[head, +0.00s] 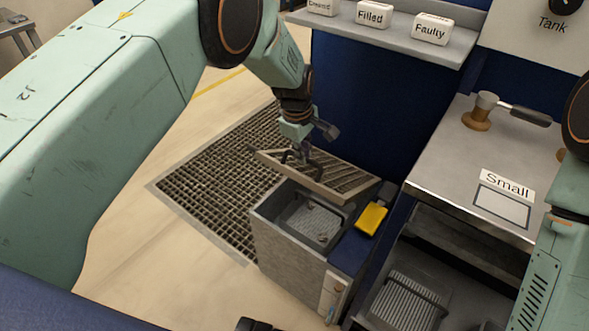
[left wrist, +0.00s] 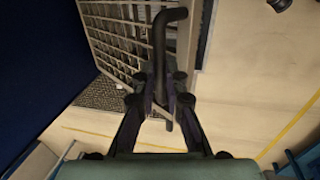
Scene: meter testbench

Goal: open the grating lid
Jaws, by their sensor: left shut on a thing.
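The grating lid (head: 337,179) is a slatted metal panel with a pale frame, tilted up above the grey metal bin (head: 285,238). The bin's inside shows below it, with a ribbed grey tray-like piece (head: 316,220) in it. My left gripper (head: 298,155) is at the lid's left part, shut on its dark bar handle. In the left wrist view the gripper (left wrist: 163,95) has its fingers around the black handle (left wrist: 160,50), with the lid's slats (left wrist: 115,40) behind it. My right arm shows at the right edge; its gripper is out of view.
A yellow block (head: 371,218) lies on the blue surface right of the bin. A floor grate (head: 205,190) lies left of and behind the bin. A steel bench (head: 450,165) with a lever valve (head: 487,105) and a "Small" label stands at right. A shelf (head: 400,35) with labelled blocks is above.

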